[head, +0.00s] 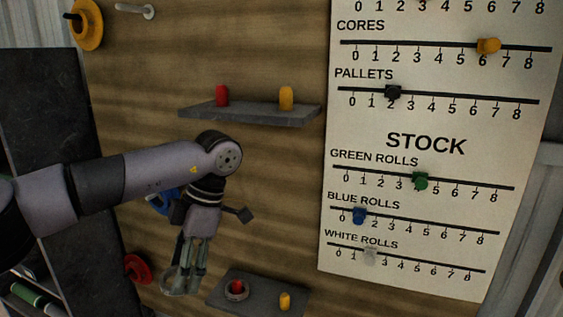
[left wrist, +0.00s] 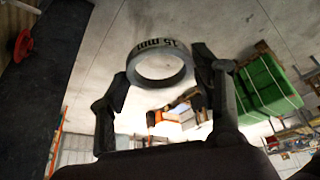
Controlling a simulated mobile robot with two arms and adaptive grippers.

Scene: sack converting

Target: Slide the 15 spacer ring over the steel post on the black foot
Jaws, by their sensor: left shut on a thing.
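The grey spacer ring marked "15 mm" (left wrist: 158,48) is between the fingers of my left gripper (left wrist: 165,75) in the left wrist view, with its opening facing the camera. In the head view my left gripper (head: 188,280) points down in front of the wooden board, left of the lower shelf. It is shut on the ring, whose rim (head: 168,285) shows partly beside the fingers. I cannot make out the steel post on the black foot in either view. My right gripper is not in view.
The upper shelf (head: 250,114) holds red and yellow pieces. A red ring (head: 137,268) hangs left of my gripper. A stock chart (head: 425,235) is at right.

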